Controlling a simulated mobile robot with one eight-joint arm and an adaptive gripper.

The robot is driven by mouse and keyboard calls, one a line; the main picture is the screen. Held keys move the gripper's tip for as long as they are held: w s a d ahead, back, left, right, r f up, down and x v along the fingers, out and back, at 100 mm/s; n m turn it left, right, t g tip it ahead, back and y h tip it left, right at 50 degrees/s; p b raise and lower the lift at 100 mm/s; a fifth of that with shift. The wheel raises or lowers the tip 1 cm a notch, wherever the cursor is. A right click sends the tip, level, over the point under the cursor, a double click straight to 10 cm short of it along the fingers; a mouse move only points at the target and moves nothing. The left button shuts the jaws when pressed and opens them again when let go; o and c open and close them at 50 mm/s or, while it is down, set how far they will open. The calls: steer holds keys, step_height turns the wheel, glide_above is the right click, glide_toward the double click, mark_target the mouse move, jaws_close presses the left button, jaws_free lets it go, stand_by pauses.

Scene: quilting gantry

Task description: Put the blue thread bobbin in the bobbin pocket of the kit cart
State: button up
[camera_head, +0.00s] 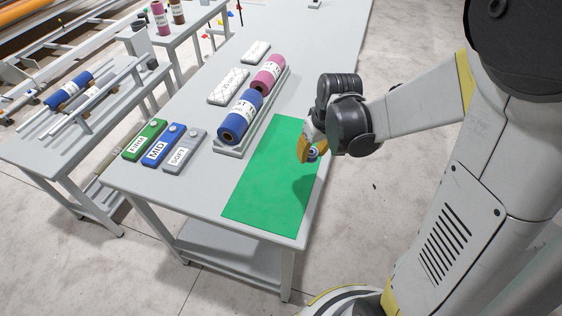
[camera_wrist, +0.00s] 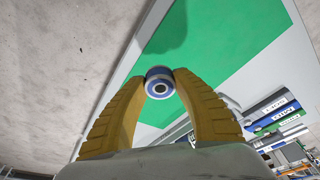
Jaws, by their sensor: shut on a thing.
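My gripper (camera_head: 308,150) is shut on the blue thread bobbin (camera_head: 313,153). It holds the bobbin above the right side of the green mat, near the table's long right edge; the height is hard to judge. In the wrist view, the bobbin (camera_wrist: 159,84) sits between the two yellow fingertips (camera_wrist: 159,75), its round end with a pale ring and dark centre hole facing the camera. Nothing that I can identify as the kit cart or its bobbin pocket shows in either view.
The green mat (camera_head: 268,180) lies on the grey table (camera_head: 190,195). A tray (camera_head: 234,152) holds a blue roll (camera_head: 240,117) and a pink roll (camera_head: 267,73). Blocks labelled FIRM (camera_head: 146,139), MID (camera_head: 163,145) and SOFT (camera_head: 184,151) lie left. Bare floor (camera_head: 400,200) lies right of the table.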

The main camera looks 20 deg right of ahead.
steer(key=b, duration=0.3)
glide_above(279, 170)
steer(key=f, duration=0.5)
steer(key=shift+s+f, duration=0.35)
steer(key=shift+s, duration=0.05)
steer(key=shift+d+f+b, duration=0.1)
steer(key=shift+f+b, duration=0.65)
steer(key=shift+f, duration=1.15)
steer(key=shift+f, duration=0.2)
steer(key=o, duration=0.8)
steer(key=shift+o, duration=0.2)
steer(key=shift+r, duration=0.15)
